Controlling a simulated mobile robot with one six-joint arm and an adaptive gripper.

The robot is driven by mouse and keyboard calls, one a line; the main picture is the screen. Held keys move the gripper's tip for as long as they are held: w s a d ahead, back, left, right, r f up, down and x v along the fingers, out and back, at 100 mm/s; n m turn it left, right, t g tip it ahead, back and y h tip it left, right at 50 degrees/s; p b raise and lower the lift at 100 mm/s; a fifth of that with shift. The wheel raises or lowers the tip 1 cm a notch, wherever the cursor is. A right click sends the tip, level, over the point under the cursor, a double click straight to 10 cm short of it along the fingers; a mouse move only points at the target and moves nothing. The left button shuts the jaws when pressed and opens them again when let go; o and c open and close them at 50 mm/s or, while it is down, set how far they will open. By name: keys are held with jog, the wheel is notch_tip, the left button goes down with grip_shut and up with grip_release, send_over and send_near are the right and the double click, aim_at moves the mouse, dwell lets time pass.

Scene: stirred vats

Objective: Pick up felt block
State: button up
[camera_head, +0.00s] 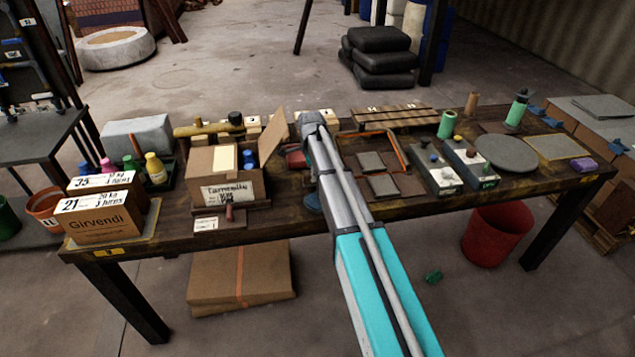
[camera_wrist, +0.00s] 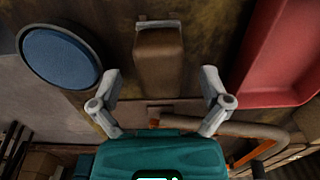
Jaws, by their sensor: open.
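In the wrist view a brown block (camera_wrist: 158,68) with a pale, greyish far end lies on the dark wooden table top; it looks like the felt block. My gripper (camera_wrist: 161,76) is open, with one finger on each side of the block and a clear gap on both sides. I cannot tell how far above the block the fingertips are.
A blue round dish (camera_wrist: 60,58) lies left of the block and a red tray (camera_wrist: 284,55) right of it in the wrist view. In the head view a cardboard box (camera_head: 228,190) stands left of my arm, and grey pads (camera_head: 383,185) lie right of it.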

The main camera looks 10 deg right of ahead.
jog(key=shift+f, duration=0.4)
dwell(0.3)
jog(key=c, duration=1.3)
